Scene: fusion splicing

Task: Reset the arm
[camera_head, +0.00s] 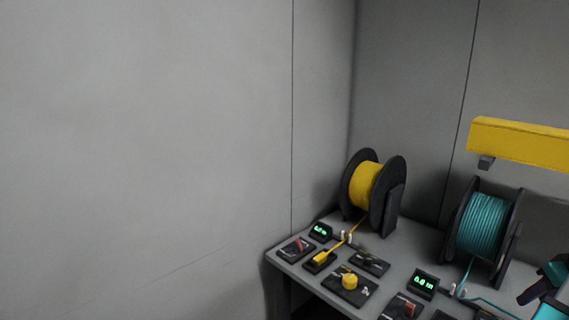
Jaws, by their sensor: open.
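A black and teal shape at the lower right edge of the head view appears to be my gripper (535,285), partly cut off by the frame. Its dark fingers point left over the bench and look apart, with nothing seen between them. It is right of the teal cable spool (482,224) and in front of it. The rest of my arm is out of view.
A grey bench (292,263) stands in the corner. It holds a yellow cable spool (366,184), a yellow knob (349,281), small dark panels and lit green displays (424,282). A yellow beam (520,142) hangs above the right side. The left wall side is empty.

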